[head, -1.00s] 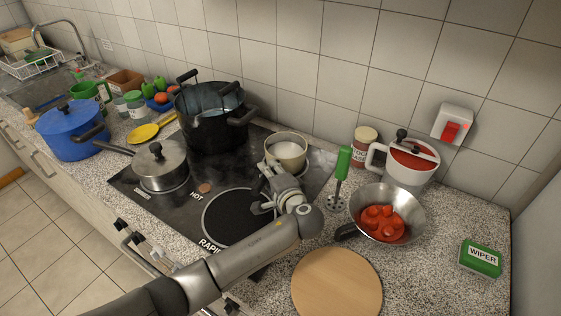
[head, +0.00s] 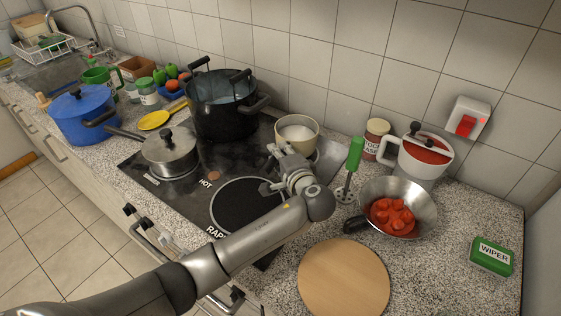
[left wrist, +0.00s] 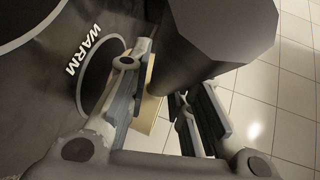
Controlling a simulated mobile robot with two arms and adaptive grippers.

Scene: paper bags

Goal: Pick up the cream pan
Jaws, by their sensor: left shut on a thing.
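The cream pan (head: 299,133) is near the back right of the black hob, with a pale inside. My left gripper (head: 284,158) is at its near side and covers its handle in the head view. In the left wrist view, the left gripper's fingers (left wrist: 160,105) are shut around the pan's dark handle. A cream strip of the pan (left wrist: 150,112) shows between them. I cannot tell how far the pan is off the hob. My right gripper is not in view.
A black pot (head: 222,108) and a steel lidded saucepan (head: 170,152) stand to the left. A green-handled masher (head: 354,158), a jar (head: 376,140) and a steel pan of tomatoes (head: 412,200) are to the right. A round wooden board (head: 343,279) lies in front.

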